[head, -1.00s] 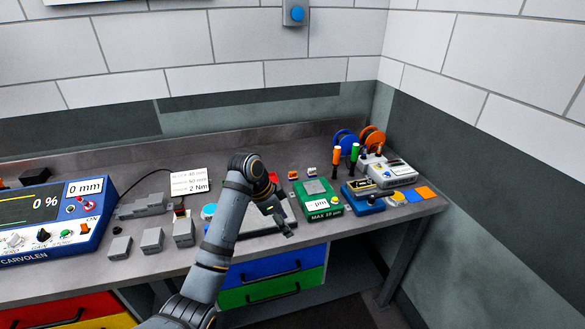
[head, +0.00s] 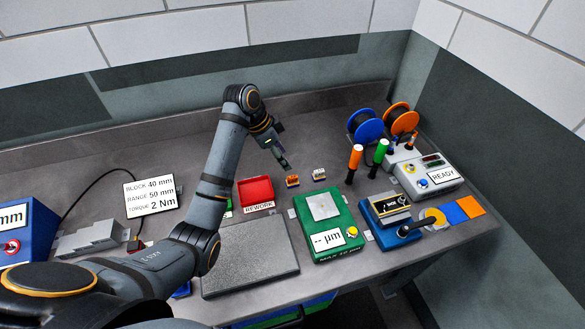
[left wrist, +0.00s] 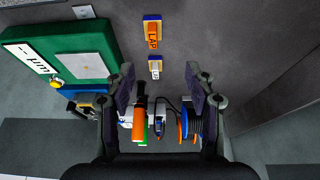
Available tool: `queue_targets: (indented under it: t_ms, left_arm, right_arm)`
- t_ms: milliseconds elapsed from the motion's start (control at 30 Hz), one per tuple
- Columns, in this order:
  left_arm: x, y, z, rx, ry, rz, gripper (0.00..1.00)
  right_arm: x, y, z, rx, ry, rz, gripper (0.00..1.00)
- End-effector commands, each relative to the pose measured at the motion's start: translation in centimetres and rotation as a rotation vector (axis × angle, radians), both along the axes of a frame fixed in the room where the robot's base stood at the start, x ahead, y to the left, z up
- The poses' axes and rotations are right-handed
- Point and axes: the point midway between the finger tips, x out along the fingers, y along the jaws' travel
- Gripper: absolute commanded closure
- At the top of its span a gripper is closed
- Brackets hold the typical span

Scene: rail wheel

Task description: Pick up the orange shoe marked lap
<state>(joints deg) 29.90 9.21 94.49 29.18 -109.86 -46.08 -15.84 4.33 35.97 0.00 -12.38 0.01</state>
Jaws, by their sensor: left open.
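The orange shoe marked LAP (head: 292,181) lies on the bench behind the green gauge. It also shows in the left wrist view (left wrist: 152,35), top centre, with its lettering readable and its base partly blue. A similar white shoe (head: 319,174) stands beside it and also shows in the left wrist view (left wrist: 155,69). My left gripper (head: 284,163) is above the bench, close behind and above the orange shoe. In the left wrist view its fingers (left wrist: 160,78) are spread with nothing held between them. My right gripper is out of view.
The green gauge (head: 324,207) stands in front of the shoes. A red rework tray (head: 256,191) is to their left. Orange (head: 355,158) and green (head: 380,152) handles stand to the right, near blue and orange reels (head: 364,128). Bare bench lies behind the shoes.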

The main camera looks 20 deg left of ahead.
Motion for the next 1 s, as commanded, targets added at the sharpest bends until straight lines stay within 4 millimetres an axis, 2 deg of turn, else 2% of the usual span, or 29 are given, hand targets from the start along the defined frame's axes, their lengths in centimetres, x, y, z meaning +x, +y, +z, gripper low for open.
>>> queue_targets:
  t_ms: [100, 200, 267, 367, 533, 633, 800, 1000]
  left_arm:
    - [0.2, -0.5, -1.0, -0.004, 0.004, -0.001, 0.45]
    - [0.5, -1.0, -2.8, -0.003, 0.004, 0.000, 0.45]
    - [0.7, -1.3, -3.6, -0.002, 0.003, -0.001, 0.45]
    - [0.9, -1.6, -4.6, -0.001, 0.002, 0.000, 0.45]
    - [1.0, -1.7, -5.1, 0.000, 0.002, 0.000, 0.45]
    - [0.8, -2.0, -6.4, -0.001, 0.006, 0.000, 0.45]
    - [1.1, -2.7, -9.2, -0.001, 0.003, 0.001, 0.45]
    - [1.3, -2.9, -10.1, 0.000, 0.000, -0.001, 0.45]
  right_arm:
    - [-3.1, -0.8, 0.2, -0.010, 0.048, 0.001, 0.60]
    - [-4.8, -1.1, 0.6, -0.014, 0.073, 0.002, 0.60]
    - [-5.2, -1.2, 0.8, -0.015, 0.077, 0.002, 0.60]
    - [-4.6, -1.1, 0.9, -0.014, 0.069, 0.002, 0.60]
    - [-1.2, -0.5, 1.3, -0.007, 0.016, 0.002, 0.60]
    - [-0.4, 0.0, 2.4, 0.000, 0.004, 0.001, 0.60]
    - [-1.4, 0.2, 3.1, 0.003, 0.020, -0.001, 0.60]
    - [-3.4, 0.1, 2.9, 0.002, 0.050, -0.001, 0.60]
